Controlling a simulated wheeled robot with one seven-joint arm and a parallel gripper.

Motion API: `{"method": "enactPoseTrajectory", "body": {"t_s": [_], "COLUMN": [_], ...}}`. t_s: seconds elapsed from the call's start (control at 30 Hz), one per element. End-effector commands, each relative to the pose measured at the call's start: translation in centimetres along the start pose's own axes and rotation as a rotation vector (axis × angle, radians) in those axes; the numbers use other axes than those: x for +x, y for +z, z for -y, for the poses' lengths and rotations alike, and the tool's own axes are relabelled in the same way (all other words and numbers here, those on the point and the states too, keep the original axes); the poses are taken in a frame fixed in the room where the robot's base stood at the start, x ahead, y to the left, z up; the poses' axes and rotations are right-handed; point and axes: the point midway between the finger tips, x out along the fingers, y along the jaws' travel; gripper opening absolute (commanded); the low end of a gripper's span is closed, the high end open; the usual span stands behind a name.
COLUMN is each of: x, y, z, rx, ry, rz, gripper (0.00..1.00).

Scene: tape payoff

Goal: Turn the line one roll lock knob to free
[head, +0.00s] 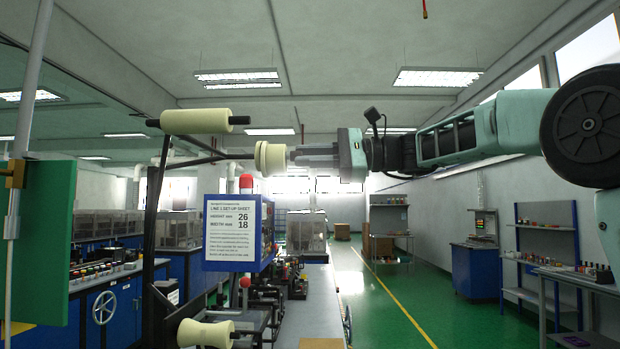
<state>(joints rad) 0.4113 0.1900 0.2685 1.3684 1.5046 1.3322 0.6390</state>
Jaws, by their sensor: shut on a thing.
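A cream, round, stepped piece (269,158), which looks like the roll lock knob, sits at the end of a dark horizontal spindle on the tall black frame. My gripper (294,156) reaches in from the right, with its fingers pointing left. The fingertips are at the right face of the cream piece, shut on its small end. The exact contact is too small to make out. I cannot read any lock or free mark on the knob, so its turn position cannot be told.
A cream roller (196,121) is above left of the knob and another (206,333) is low in front. A blue panel with a line 1 set-up sheet (233,229) stands below the knob. A green board (45,245) is at far left.

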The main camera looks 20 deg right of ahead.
Motion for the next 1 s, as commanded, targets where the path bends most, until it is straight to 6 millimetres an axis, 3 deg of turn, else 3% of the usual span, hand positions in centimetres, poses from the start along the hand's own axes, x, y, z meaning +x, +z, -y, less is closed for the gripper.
{"method": "enactPoseTrajectory", "body": {"t_s": [0.5, 1.0], "x": [0.02, 0.02], "y": [-0.20, -0.02], "z": [-0.34, -0.13], "rx": [-0.381, -0.477], "ry": [0.000, 0.001], "rz": [-0.004, -0.005], "gripper": [0.00, 0.00]}}
